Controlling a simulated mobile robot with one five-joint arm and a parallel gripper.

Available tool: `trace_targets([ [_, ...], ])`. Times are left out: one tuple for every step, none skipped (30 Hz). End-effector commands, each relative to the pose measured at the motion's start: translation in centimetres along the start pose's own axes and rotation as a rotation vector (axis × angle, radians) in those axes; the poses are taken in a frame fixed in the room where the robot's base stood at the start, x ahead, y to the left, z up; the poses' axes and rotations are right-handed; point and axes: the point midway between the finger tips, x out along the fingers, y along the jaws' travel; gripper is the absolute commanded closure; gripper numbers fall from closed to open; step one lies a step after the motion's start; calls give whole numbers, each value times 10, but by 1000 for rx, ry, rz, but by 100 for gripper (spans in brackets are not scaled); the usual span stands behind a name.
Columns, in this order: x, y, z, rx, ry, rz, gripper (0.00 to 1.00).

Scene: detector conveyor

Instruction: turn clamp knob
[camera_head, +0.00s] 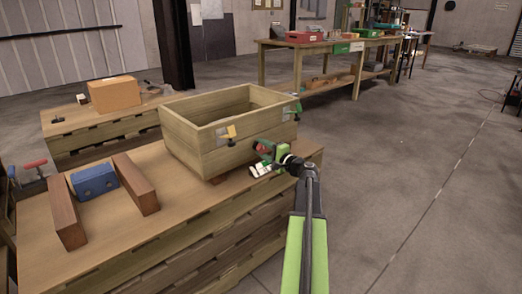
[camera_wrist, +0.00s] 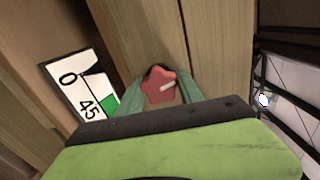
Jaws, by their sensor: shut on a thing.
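A red lobed clamp knob (camera_wrist: 160,86) with a short white mark shows in the wrist view, against the wooden wall of a crate. My gripper (camera_wrist: 160,92) has its two teal fingers on either side of the knob and is shut on it. The white mark points right and slightly up. A white scale plate (camera_wrist: 82,88) left of the knob reads 0 and 45, with a green patch by the 45. In the head view my gripper (camera_head: 264,151) is at the crate's right front side; the knob is largely hidden there. The white plate (camera_head: 260,169) shows just below.
The open wooden crate (camera_head: 190,142) stands on a wooden workbench (camera_head: 190,235). A blue block (camera_head: 95,181) lies between two brown wooden bars at left. An orange box (camera_head: 114,95) sits on a bench behind. Open floor lies right.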

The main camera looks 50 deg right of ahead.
Motion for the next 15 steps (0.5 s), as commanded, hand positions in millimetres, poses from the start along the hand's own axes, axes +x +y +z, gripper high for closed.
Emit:
trace_targets([
  [1,-1,-1,2,3,-3,97],
  [1,-1,-1,2,3,-3,55],
  [1,-1,-1,1,3,-3,50],
  [1,-1,-1,1,3,-2,46],
  [1,-1,-1,1,3,-2,42],
  [0,-1,-1,1,3,-2,37],
  [0,-1,-1,1,3,-2,35],
  [0,-1,-1,0,2,-1,35],
  [0,0,-1,0,2,-1,35],
  [0,0,-1,0,2,-1,35],
  [0,0,-1,0,2,-1,35],
  [0,0,-1,0,2,-1,35],
  [0,0,-1,0,2,-1,35],
  [0,0,-1,0,2,-1,35],
  [-1,0,-1,0,2,-1,35],
])
